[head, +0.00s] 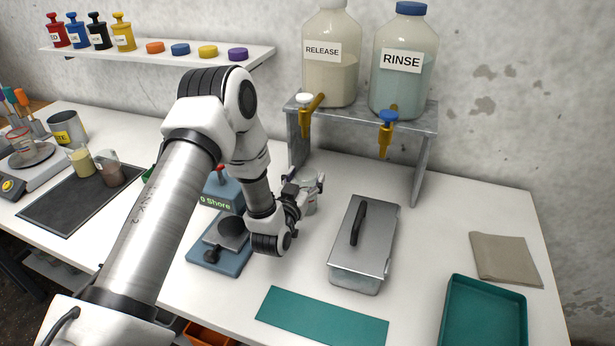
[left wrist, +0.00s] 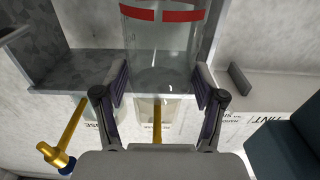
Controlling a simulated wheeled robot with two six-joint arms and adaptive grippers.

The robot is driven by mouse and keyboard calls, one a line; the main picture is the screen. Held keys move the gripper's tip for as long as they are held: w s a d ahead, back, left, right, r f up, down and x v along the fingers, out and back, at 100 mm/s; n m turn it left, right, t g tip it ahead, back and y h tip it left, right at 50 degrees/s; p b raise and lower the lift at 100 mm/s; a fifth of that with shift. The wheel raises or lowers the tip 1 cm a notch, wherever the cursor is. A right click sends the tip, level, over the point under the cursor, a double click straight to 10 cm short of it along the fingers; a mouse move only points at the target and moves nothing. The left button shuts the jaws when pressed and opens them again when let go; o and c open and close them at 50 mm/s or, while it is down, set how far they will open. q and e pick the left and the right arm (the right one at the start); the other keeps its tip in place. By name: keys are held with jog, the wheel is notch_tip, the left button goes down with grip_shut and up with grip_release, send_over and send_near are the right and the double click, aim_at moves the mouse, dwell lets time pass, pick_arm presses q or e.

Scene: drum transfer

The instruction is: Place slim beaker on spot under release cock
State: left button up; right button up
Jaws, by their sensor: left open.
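The slim beaker (head: 309,204) is clear glass and stands on the table below the release cock (head: 310,112), partly behind my left gripper (head: 308,184). In the left wrist view the beaker (left wrist: 165,45) shows red bands and lies ahead of my left gripper (left wrist: 160,95), between its two spread fingers. The gripper is open, with a visible gap on each side of the glass. The release cock is brass with a white knob, under the RELEASE bottle (head: 330,75). The marked spot cannot be made out. My right gripper is not in view.
The RINSE bottle (head: 404,80) and its blue-knobbed cock (head: 386,130) share the grey stand (head: 423,160). A lidded metal box (head: 365,240) stands front right of the beaker. A blue device (head: 220,250) stands to the left. A teal mat (head: 322,318) lies in front.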

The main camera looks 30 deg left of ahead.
pick_arm(q)
jog(key=shift+s+r, duration=0.25)
jog(key=shift+s, duration=0.1)
jog(key=shift+w+f, duration=0.15)
jog(key=shift+f, duration=0.05)
jog(key=shift+s+f, duration=0.1)
jog(key=shift+s, duration=0.15)
jog(key=b+v, duration=0.3)
jog(key=v, duration=0.8)
jog(key=shift+s, duration=0.25)
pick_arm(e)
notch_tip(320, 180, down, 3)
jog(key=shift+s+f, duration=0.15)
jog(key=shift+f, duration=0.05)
